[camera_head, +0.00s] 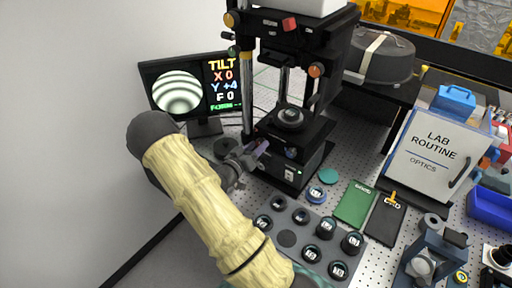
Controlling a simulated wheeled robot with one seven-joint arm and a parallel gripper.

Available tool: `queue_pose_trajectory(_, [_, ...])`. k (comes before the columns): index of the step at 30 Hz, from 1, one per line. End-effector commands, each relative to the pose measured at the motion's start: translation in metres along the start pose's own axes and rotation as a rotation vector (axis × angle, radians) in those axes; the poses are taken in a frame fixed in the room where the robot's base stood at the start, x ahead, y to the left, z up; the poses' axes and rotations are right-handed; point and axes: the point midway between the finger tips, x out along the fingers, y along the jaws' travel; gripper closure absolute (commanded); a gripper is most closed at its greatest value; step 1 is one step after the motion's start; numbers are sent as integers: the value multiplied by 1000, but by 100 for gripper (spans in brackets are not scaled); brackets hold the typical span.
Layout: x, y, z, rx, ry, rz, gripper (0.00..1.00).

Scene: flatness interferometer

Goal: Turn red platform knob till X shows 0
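The monitor (186,88) shows striped fringes and the text TILT, with X 0, Y +4 and F 0. The interferometer (290,165) stands right of it, with a dark round part on its platform (292,117). My gripper (255,152) is at the left front of the platform, beside a small reddish-purple part (262,146) that may be the red platform knob. The fingertips are too small and dark to tell whether they are shut on it. A bluish knob (291,152) shows at the platform's front. A separate red knob (289,24) is high on the column.
A grey tray (286,238) with several round optics lies in front on the perforated table. Green (354,203) and black (385,220) pads lie to its right. A white wall (60,140) is at the left.

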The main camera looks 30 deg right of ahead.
Motion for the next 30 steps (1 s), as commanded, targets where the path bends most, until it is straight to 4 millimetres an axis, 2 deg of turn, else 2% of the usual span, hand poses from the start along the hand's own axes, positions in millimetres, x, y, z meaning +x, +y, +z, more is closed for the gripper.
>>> queue_pose_trajectory(9, [0, 0, 0, 1, 0, 0, 46])
queue_pose_trajectory(14, [-9, -1, 1, 1, 0, -1, 46])
queue_pose_trajectory(20, [-41, -3, 2, 1, 1, -3, 46])
queue_pose_trajectory(30, [-110, -3, 2, 3, 1, -5, 46])
